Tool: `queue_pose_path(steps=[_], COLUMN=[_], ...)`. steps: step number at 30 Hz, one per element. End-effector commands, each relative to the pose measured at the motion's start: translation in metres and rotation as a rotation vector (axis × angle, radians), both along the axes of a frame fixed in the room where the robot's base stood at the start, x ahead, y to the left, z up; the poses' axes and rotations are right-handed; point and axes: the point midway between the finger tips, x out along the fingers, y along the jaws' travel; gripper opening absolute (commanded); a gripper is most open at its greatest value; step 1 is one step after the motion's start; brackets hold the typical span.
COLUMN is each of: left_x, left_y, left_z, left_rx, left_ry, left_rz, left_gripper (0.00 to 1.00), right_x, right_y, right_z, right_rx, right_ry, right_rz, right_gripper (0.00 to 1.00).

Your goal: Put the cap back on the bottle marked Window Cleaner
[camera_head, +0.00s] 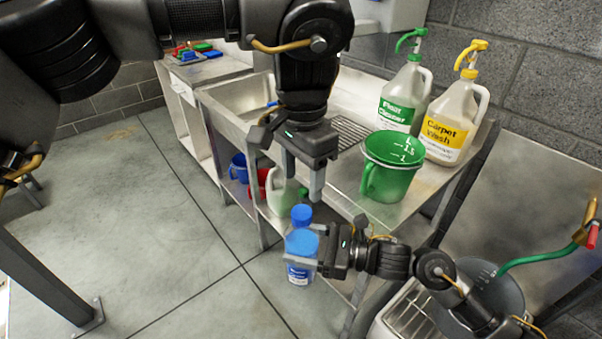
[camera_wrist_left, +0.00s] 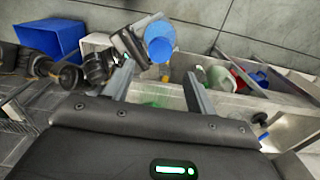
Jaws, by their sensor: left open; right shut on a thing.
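The bottle (camera_head: 301,244) has a translucent blue body and a white label too small to read. My right gripper (camera_head: 313,247) is shut around its body and holds it upright in front of the bench's edge. A darker blue cap (camera_head: 301,215) shows at the top of the bottle; I cannot tell whether it is fully seated. In the left wrist view the cap (camera_wrist_left: 160,50) overlaps the bottle's lighter blue shoulder (camera_wrist_left: 161,29). My left gripper (camera_head: 303,187) is open and empty, pointing down above the cap, its fingers apart from it.
On the steel bench (camera_head: 340,191) stand a green measuring bucket (camera_head: 391,172), a Floor Cleaner jug (camera_head: 403,99) and a Carpet Wash jug (camera_head: 452,122). The shelf below holds a blue jug (camera_head: 239,168) and a white-green container (camera_head: 281,193).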

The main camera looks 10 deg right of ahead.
Motion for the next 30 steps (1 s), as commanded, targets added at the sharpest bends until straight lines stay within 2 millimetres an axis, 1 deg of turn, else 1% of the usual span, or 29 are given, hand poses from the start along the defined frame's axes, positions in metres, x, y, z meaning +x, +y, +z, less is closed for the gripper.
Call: queue_pose_path(steps=[3,12,16,19,24,30], left_x=[0.0,0.0,0.0,0.0,0.0,0.0], left_y=[0.0,0.0,0.0,0.001,0.001,0.001], left_z=[0.0,0.0,-0.006,-0.017,-0.043,-0.068], left_rx=[0.001,0.0,0.001,0.002,0.001,0.002], left_ry=[-0.001,0.001,0.003,0.002,0.004,0.003], left_rz=[0.037,0.041,0.041,0.04,0.039,0.04], left_gripper=[0.56,0.56,0.56,0.56,0.56,0.56], right_x=[0.0,0.0,0.0,0.0,0.0,0.0], right_y=[0.0,0.0,0.0,0.0,0.0,0.0], right_z=[0.002,0.002,0.002,0.002,0.002,0.002], right_rx=[0.003,0.003,0.003,0.003,0.003,0.003], right_ry=[-0.003,-0.003,-0.003,-0.003,-0.003,-0.003], right_rz=[0.0,0.0,0.0,0.0,0.0,0.0], right_gripper=[0.03,0.03,0.03,0.03,0.03,0.03])
